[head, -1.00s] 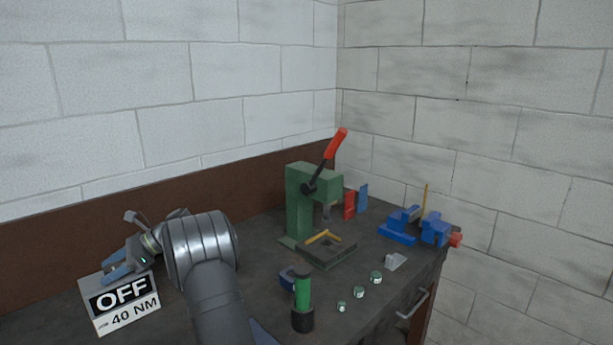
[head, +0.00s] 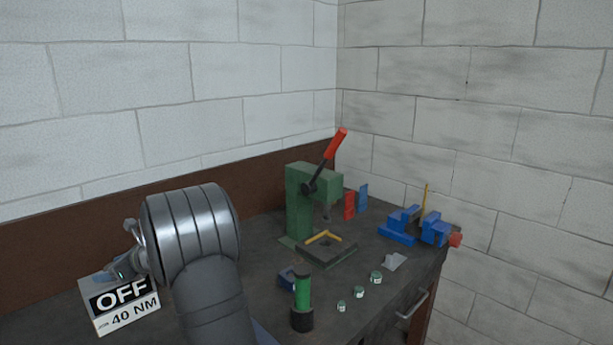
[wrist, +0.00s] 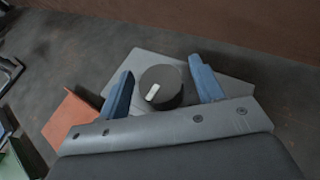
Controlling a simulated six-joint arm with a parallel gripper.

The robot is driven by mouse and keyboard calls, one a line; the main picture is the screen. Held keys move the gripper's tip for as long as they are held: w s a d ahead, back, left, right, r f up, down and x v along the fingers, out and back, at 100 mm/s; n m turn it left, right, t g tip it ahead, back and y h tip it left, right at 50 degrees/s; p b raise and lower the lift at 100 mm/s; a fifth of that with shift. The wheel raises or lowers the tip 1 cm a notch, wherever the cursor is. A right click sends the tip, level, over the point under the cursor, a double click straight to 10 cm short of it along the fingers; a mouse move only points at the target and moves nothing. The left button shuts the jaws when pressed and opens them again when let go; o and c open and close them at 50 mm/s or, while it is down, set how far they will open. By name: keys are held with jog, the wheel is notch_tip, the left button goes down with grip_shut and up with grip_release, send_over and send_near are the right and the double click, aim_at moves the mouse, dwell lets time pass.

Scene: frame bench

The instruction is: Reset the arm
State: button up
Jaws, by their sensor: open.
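My gripper (wrist: 163,88) shows in the wrist view with its two blue fingers spread apart, open. A dark round knob (wrist: 170,95) with a pale mark shows between and beyond the fingers, on a grey box; I cannot tell if the fingers touch it. In the head view my gripper (head: 122,268) is at the left, mostly hidden behind my arm, above a box with a sign (head: 125,303) reading OFF and 40 NM.
A green press (head: 300,205) with a red-tipped lever stands at the back. A blue vise (head: 435,228) is at the right. A green cylinder (head: 303,292) and several small green-topped pieces (head: 359,292) stand nearer. An orange piece (wrist: 70,118) lies left of my gripper.

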jog(key=m+t, duration=0.2)
jog(key=t, duration=0.1)
jog(key=shift+s+m+h, duration=0.1)
jog(key=shift+m+h, duration=0.2)
jog(key=shift+h, duration=0.1)
jog(key=shift+d+r, duration=0.1)
jog(key=shift+d, duration=0.05)
jog(key=shift+v, duration=0.9)
